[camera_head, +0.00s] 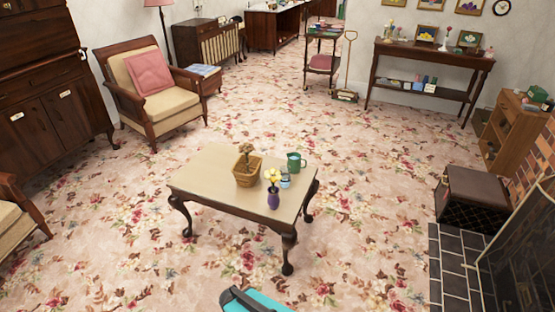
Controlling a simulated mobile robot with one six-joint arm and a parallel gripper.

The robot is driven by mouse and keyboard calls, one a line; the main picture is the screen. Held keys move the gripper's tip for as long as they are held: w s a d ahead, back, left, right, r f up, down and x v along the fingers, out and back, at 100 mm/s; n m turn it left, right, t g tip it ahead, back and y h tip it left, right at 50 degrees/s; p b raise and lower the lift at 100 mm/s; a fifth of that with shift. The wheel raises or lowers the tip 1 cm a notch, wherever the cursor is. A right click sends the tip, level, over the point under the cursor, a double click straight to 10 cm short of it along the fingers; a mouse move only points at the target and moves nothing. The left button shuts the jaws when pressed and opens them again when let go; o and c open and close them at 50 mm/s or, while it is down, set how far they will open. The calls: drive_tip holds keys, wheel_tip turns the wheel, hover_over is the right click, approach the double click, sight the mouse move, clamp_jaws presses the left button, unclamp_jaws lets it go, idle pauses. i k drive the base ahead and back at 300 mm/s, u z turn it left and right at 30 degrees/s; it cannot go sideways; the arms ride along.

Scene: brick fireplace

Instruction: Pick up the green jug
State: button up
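The green jug (294,161) stands upright near the right end of the low table (215,165), close to its far edge. Its handle sticks out to the right. A small pale-blue jar (285,181) stands just in front of it, and a purple vase (273,200) with yellow flowers stands nearer the front edge. A brown pot (246,175) with a dry plant stands to the left of the jug. Only a teal and black part, which looks like my arm, shows at the bottom edge; my gripper's fingers are not in view.
Flowered carpet lies open around the table. An armchair (180,97) with a pink cushion stands at the back left. A dark box stool (475,200) and black hearth tiles (450,265) are on the right. A console table (415,54) stands against the back wall.

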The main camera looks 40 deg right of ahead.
sight(294, 161)
drive_tip(key=i, duration=1)
drive_tip(key=z, duration=0.15)
